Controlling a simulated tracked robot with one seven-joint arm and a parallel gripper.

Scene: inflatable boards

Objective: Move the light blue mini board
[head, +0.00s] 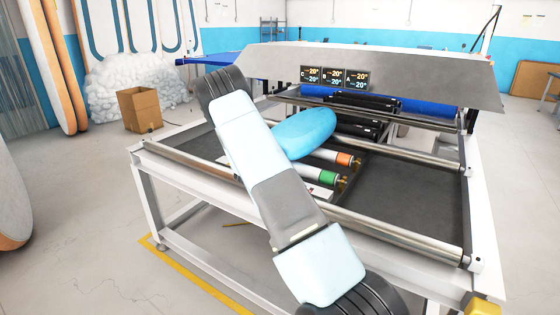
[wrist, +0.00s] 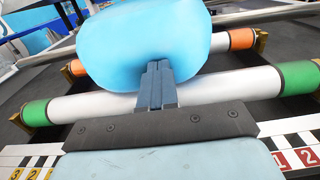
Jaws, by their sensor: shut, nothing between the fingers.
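The light blue mini board (head: 303,133) lies on the rollers of the machine bed, partly hidden behind my arm in the head view. In the wrist view the board (wrist: 140,42) fills the upper middle. My gripper (wrist: 158,68) is shut, with its two fingers together and nothing between them. Its fingertips overlap the near lower edge of the board in the picture; I cannot tell whether they touch it. My gripper is hidden behind my arm in the head view.
A roller with green ends (wrist: 296,78) and one with orange ends (wrist: 242,39) lie under and beside the board. A numbered strip (wrist: 300,158) runs along the near side. The machine's hood with displays (head: 335,78) stands behind. The dark bed (head: 400,195) is clear at right.

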